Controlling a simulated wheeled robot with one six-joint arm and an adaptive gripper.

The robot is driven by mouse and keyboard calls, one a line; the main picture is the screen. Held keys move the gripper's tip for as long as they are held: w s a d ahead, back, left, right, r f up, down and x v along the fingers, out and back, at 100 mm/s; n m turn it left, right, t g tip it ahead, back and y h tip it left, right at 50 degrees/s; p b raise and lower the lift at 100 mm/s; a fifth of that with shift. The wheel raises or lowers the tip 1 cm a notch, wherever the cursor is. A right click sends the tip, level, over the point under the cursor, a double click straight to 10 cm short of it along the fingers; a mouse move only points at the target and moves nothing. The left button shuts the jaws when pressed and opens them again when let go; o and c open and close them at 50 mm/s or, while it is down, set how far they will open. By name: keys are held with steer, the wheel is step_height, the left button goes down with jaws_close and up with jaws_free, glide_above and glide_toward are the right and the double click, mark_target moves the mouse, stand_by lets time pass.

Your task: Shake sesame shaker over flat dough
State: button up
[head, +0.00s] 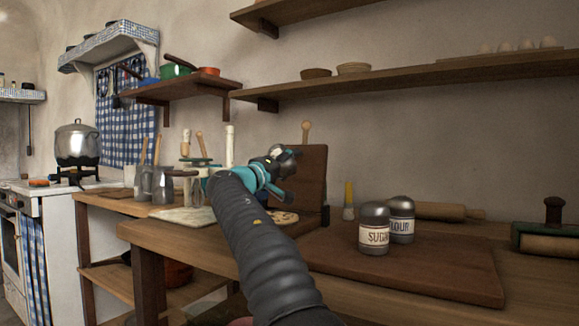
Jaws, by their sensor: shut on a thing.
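My gripper (283,172), dark with a teal wrist behind it, is raised over the far part of the wooden counter. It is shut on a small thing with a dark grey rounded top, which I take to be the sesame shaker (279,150). Most of it is hidden by the gripper, and no label shows. The flat dough (284,217), pale with darker spots, lies on the counter below the gripper. My arm covers its left part. The held thing is apart from the dough.
A sugar jar (374,230) and a flour jar (401,220) stand on a brown board (440,268). A rolling pin (436,211) lies behind. An upright board (306,178) stands behind the gripper. Metal cups (162,187) stand left. A shelf (400,80) runs above.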

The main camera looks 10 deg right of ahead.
steer(key=shift+w+a+r+p, duration=0.15)
steer(key=shift+w+a+p, duration=0.6)
steer(key=shift+p, duration=0.25)
steer(key=shift+w+a+r+p, duration=0.1)
steer(key=shift+w+a+p, duration=0.6)
steer(key=shift+p, duration=0.25)
steer(key=shift+s+a+f+p, duration=0.1)
steer(key=shift+a+p, duration=0.25)
steer(key=shift+a, duration=1.05)
steer(key=shift+s+a+f+p, duration=0.1)
steer(key=shift+a+p, duration=0.25)
steer(key=shift+a, duration=1)
